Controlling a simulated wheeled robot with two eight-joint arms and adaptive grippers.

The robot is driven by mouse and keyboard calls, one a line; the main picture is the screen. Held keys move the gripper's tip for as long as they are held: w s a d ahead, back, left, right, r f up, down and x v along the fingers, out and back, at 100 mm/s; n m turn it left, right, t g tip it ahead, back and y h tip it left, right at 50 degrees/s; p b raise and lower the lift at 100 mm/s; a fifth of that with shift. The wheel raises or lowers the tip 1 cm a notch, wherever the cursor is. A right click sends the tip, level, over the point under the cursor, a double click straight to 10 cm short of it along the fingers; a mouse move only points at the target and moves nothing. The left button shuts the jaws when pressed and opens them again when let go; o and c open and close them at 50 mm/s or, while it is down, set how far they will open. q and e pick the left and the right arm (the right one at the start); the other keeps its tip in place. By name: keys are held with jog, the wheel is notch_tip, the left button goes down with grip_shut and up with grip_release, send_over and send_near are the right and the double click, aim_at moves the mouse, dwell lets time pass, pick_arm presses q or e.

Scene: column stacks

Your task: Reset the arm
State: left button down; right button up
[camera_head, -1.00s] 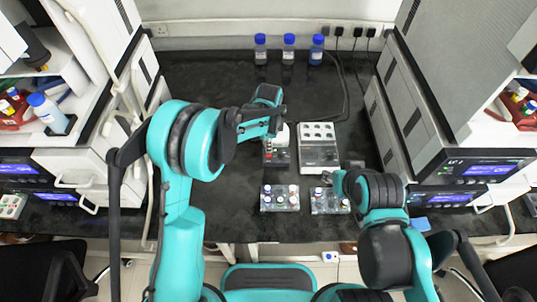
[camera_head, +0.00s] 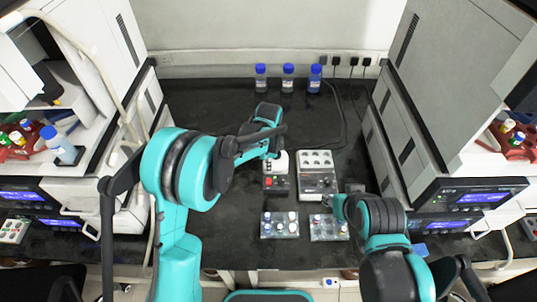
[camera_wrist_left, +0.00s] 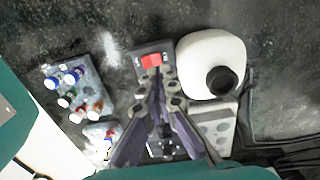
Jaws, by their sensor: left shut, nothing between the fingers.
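My left gripper (camera_head: 274,150) is shut and empty. In the head view it is over the back of a small dark device with a white top (camera_head: 279,163) and a red switch (camera_head: 269,184). In the left wrist view the closed fingers (camera_wrist_left: 155,82) point towards the red switch (camera_wrist_left: 151,61). The white top, with a black centre (camera_wrist_left: 221,80), lies right of the fingers. My right gripper (camera_head: 333,203) is low by the right vial rack; its fingers are too small and partly hidden to judge.
A grey block with wells (camera_head: 316,172) stands right of the device. A left vial rack (camera_head: 279,231) and a right vial rack (camera_head: 329,234) are in front. Three blue-capped bottles (camera_head: 288,79) stand at the back. Large instruments flank the black bench (camera_head: 200,85).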

pick_arm(q)
jog(key=s+a+r+n+t, duration=0.2)
jog(key=s+a+r+n, duration=0.25)
jog(key=r, duration=0.25)
jog(key=s+a+r+n+t, duration=0.1)
jog(key=s+a+r+n, duration=0.3)
jog(key=a+r, duration=0.25)
jog(key=s+a+r+n+t, duration=0.1)
jog(key=s+a+n+t, duration=0.1)
jog(key=s, duration=0.4)
jog(key=s+a+r+n+t, duration=0.1)
jog(key=s+a+n+t, duration=0.1)
jog(key=s+a+n, duration=0.2)
jog(key=s+n, duration=0.3)
jog(key=shift+a+r, duration=0.35)
jog(key=shift+a, duration=0.05)
